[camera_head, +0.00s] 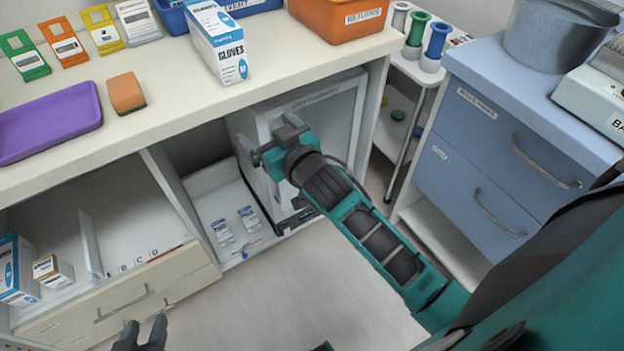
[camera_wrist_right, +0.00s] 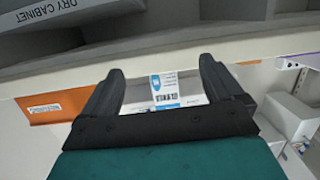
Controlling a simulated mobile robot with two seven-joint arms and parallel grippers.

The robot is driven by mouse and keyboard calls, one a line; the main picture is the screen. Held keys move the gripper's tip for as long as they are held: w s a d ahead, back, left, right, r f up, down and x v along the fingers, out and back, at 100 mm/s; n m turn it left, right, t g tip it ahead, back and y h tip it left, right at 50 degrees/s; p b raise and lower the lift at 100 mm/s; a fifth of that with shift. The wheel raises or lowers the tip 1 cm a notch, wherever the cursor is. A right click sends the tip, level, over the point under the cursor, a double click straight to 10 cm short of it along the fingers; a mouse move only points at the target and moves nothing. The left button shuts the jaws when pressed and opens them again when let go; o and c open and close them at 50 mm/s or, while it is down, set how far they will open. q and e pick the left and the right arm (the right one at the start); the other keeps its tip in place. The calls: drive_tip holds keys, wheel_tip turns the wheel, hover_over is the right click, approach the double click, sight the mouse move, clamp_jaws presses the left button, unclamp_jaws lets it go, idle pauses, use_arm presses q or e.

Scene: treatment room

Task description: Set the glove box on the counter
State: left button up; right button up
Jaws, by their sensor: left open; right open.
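A white and blue glove box (camera_head: 217,45) labelled GLOVES is on the cream counter (camera_head: 185,88), near its front edge. A second blue and white box (camera_head: 16,270) is in the open shelf at the lower left. My right gripper (camera_head: 278,143) is open and empty below the counter's front edge, in front of the grey cabinet, apart from the glove box. In the right wrist view, a glove box (camera_wrist_right: 164,88) shows beyond the open fingers (camera_wrist_right: 160,75). My left gripper (camera_head: 142,335) is open and empty at the bottom edge, partly cut off.
A purple tray (camera_head: 50,122), orange sponge (camera_head: 126,93), coloured card holders (camera_head: 62,42), blue bin (camera_head: 172,18) and orange returns bin (camera_head: 338,18) are on the counter. A dry cabinet (camera_head: 345,105) is beneath it. A blue drawer unit (camera_head: 480,150) stands right.

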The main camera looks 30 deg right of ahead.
drive_tip(key=s+f+g, duration=0.2)
drive_tip(key=s+f, duration=0.5)
drive_tip(key=s, duration=0.2)
drive_tip(key=s+f+n+g+y, duration=0.1)
drive_tip(key=s+f+g, duration=0.1)
drive_tip(key=s+f, duration=0.5)
drive_tip(key=s, duration=0.2)
drive_tip(key=shift+s+g, duration=0.35)
drive_tip(key=shift+g, duration=0.05)
drive_tip(key=shift+f, duration=0.1)
